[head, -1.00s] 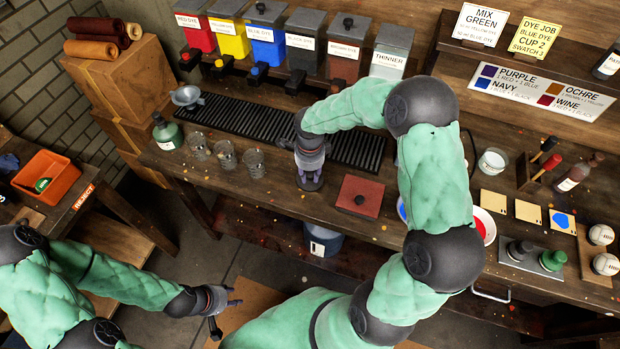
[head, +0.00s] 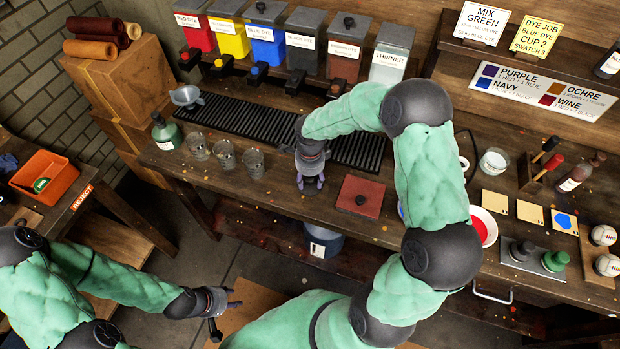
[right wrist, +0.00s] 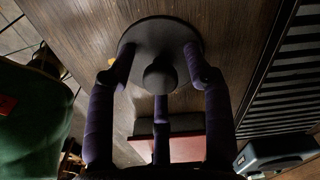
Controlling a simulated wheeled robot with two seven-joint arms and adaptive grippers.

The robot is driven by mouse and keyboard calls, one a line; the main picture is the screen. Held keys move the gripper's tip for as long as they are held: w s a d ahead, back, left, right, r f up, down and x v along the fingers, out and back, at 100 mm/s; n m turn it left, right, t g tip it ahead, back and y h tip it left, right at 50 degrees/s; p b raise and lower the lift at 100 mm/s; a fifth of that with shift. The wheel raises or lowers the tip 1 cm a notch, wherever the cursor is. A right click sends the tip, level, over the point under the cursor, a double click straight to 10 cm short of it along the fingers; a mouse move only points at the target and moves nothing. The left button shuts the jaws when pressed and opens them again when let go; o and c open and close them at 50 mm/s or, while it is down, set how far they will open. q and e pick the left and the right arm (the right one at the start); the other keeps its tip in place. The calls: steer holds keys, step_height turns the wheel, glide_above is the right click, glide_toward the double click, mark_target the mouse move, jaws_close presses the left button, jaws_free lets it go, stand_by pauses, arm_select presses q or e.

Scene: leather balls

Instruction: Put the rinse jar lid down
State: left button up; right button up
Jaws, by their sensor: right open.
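The rinse jar lid (right wrist: 160,32), a dark round disc with a round knob (right wrist: 160,77), shows in the right wrist view. It lies knob-up on the brown wooden bench. My right gripper (head: 310,188) is over it on the bench's front part, fingers pointing down. Its purple fingers are spread around the knob, with gaps visible between them and the knob. In the head view the gripper mostly hides the lid. My left gripper (head: 228,312) is at the lower left, off the bench, with its fingers apart and nothing in them.
A dark red square plate with a black knob (head: 361,196) is right of my right gripper. Several glass cups (head: 225,155) stand to the left. A black slotted grate (head: 250,120) runs behind. A red-filled white bowl (head: 483,226) is further right.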

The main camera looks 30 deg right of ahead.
mark_target(310, 178)
steer(key=shift+r, duration=0.15)
steer(key=shift+r, duration=0.3)
step_height(310, 178, up, 12)
steer(key=p, duration=0.2)
steer(key=shift+f, duration=0.25)
steer(key=shift+f, duration=0.1)
